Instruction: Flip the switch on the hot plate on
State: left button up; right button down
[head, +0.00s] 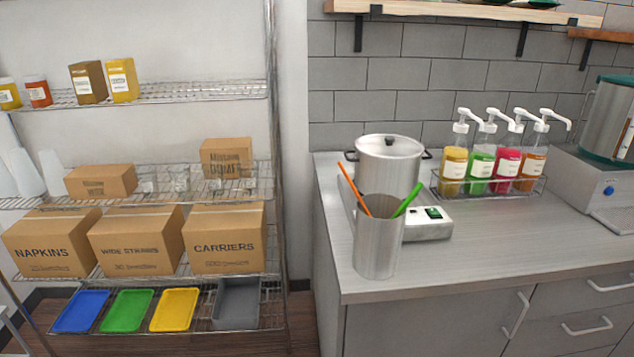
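The hot plate (430,231) is a flat, light-coloured unit near the left end of the grey counter. Its small green switch (434,212) shows on the front right of the plate; whether it is on or off is too small to tell. A silver lidded pot (390,165) stands on the hot plate. A tall metal cup (376,252) holding an orange and a green utensil stands in front and hides part of the plate. Neither of my grippers is in view.
A rack of several pump bottles (490,185) stands right of the pot. A metal machine (600,185) is at the far right. The counter (500,255) is clear in front. A wire shelf (160,200) with boxes and trays stands left.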

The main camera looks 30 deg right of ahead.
aim_at(433, 211)
jog(key=z, duration=1.8)
